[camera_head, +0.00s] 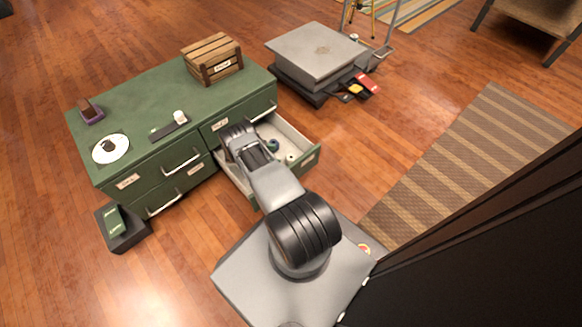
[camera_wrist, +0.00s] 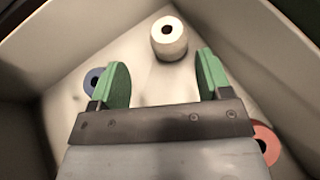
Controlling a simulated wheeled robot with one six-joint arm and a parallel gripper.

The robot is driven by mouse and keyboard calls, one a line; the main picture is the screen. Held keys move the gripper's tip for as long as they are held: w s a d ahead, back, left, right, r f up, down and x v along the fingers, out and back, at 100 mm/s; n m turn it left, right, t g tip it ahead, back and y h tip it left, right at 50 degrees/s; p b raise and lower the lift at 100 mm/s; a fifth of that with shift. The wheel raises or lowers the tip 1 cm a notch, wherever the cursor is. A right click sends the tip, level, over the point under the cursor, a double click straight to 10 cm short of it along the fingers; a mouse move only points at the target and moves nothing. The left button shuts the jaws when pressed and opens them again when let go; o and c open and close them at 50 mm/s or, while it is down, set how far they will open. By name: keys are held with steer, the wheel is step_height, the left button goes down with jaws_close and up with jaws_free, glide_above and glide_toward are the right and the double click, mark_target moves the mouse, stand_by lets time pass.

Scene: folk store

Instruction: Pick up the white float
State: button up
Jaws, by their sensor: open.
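The white float (camera_wrist: 168,40) is a short pale cylinder with a dark hole in its top. It stands in the open drawer, near a corner at the top of the wrist view. My gripper (camera_wrist: 163,80) has two green fingers spread wide, with nothing between them. The float lies beyond the fingertips, roughly centred on the gap and apart from both. In the head view, my arm reaches over the open drawer (camera_head: 314,160) and hides part of its inside; the fingers are not clear there.
A blue float (camera_wrist: 92,79) lies by the left finger and a red float (camera_wrist: 265,143) at lower right. Drawer walls close in around the gripper. The green cabinet (camera_head: 145,95) bears a wooden crate (camera_head: 213,58) and a white disc (camera_head: 110,149). A platform scale (camera_head: 315,55) stands behind.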

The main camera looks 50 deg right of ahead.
mark_target(291, 160)
steer(key=shift+n, duration=0.3)
steer(key=f, duration=0.1)
steer(key=s+d+f, duration=0.1)
steer(key=s+f+b, duration=0.1)
steer(key=f, duration=0.1)
steer(key=shift+d, duration=0.15)
steer(key=shift+b+x, duration=0.85)
steer(key=shift+x, duration=2.3)
steer(key=shift+d+r, duration=0.1)
steer(key=shift+r, duration=0.1)
steer(key=shift+c, duration=0.5)
steer(key=c, duration=0.6)
steer(key=shift+r, duration=0.1)
